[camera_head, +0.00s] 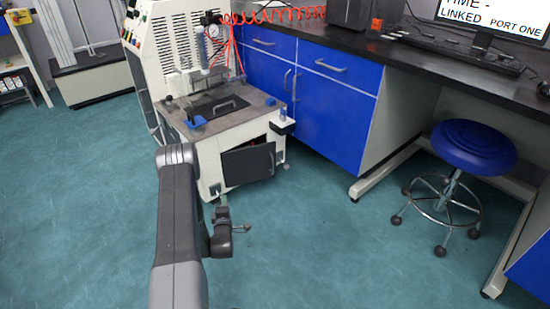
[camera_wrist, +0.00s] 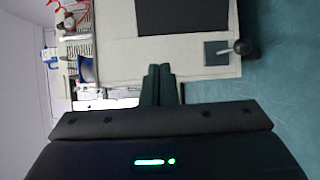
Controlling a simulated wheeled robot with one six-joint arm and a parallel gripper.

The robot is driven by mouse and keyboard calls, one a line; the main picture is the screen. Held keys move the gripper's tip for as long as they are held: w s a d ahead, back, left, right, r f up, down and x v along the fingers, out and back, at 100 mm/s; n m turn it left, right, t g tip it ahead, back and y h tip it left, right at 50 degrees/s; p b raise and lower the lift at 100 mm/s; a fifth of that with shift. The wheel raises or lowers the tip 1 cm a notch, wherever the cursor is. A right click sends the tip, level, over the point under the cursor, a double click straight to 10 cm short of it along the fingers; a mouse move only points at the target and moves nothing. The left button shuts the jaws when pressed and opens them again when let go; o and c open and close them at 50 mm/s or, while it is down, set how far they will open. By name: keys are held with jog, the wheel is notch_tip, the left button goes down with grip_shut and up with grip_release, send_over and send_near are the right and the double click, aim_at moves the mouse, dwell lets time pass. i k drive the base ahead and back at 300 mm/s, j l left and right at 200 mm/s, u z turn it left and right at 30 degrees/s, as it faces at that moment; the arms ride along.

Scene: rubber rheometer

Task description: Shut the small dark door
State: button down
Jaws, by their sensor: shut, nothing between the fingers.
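The small dark door (camera_head: 247,164) is on the lower front of the white machine (camera_head: 209,165) in the head view. It stands ajar, with a dark gap showing above it and at its right, and a handle near its right edge. A dark panel (camera_wrist: 183,17), seemingly the same door, is cut off by the top edge of the wrist view. My gripper (camera_head: 223,200) is low in front of the machine, left of and below the door. In the wrist view its fingers (camera_wrist: 158,72) are together and empty, pointing at the pale machine front. I see no contact with the door.
A caster (camera_wrist: 241,47) sits at the machine's base. Blue cabinets (camera_head: 318,95) stand right of the machine under a dark counter (camera_head: 400,58). A blue stool (camera_head: 470,146) is further right. The floor in front of the door is clear.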

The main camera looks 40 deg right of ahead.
aim_at(249, 164)
jog(key=l+u, duration=0.1)
jog(key=l, duration=0.35)
jog(key=k+l+u, duration=0.1)
jog(key=l, duration=0.3)
jog(key=k+l, duration=0.1)
jog(key=l, duration=0.35)
jog(key=l+u, duration=0.15)
jog(key=l, duration=0.25)
jog(key=k+l+u, duration=0.1)
jog(key=l, duration=0.35)
jog(key=i+l, duration=0.45)
jog(key=l+u, duration=0.05)
jog(key=l, duration=0.05)
